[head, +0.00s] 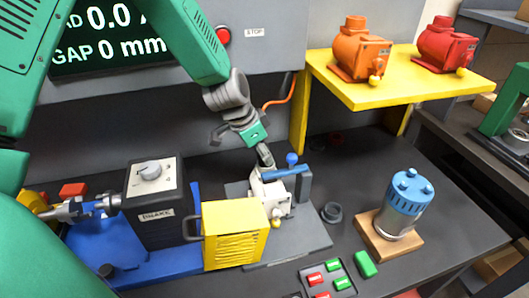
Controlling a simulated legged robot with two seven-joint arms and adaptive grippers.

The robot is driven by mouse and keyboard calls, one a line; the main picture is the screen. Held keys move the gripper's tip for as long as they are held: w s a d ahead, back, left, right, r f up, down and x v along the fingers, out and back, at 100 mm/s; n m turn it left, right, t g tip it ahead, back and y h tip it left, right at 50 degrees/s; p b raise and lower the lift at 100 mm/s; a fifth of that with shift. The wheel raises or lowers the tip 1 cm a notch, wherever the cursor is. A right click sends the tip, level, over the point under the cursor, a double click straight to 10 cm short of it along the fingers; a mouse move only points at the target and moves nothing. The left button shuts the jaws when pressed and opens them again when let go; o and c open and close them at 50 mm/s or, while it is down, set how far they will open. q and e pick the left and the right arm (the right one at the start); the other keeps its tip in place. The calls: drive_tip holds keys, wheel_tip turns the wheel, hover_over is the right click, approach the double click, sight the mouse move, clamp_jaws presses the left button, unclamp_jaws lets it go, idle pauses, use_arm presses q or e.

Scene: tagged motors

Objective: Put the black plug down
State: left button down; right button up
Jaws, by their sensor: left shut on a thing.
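My left gripper (264,152) reaches down from the upper left over the middle of the bench. It is shut on a small dark piece, which I take to be the black plug; the plug is mostly hidden by the fingers. The fingertips are just above a white motor (270,193) held in a fixture with a blue bar. I cannot tell whether the plug touches the motor. My right gripper is not in view.
A yellow box (234,235) and a black control box (155,198) stand left. A dark ring-shaped cup (331,212), a blue-topped silver motor (403,205) and a button panel (328,279) are right. A yellow shelf (420,88) holds orange (360,52) and red (446,45) motors.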

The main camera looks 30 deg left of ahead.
use_arm(q)
drive_tip(key=c, duration=1.1)
unclamp_jaws()
drive_tip(key=shift+w+a+f, duration=0.1)
drive_tip(key=shift+a, duration=0.15)
drive_tip(key=shift+c, duration=0.2)
drive_tip(key=shift+d+r, duration=0.25)
drive_tip(key=shift+d, duration=0.45)
drive_tip(key=shift+r, duration=0.2)
drive_tip(key=v, duration=1.1)
drive_tip(key=shift+r, duration=0.3)
drive_tip(key=shift+a+f, duration=0.2)
drive_tip(key=shift+a, duration=0.3)
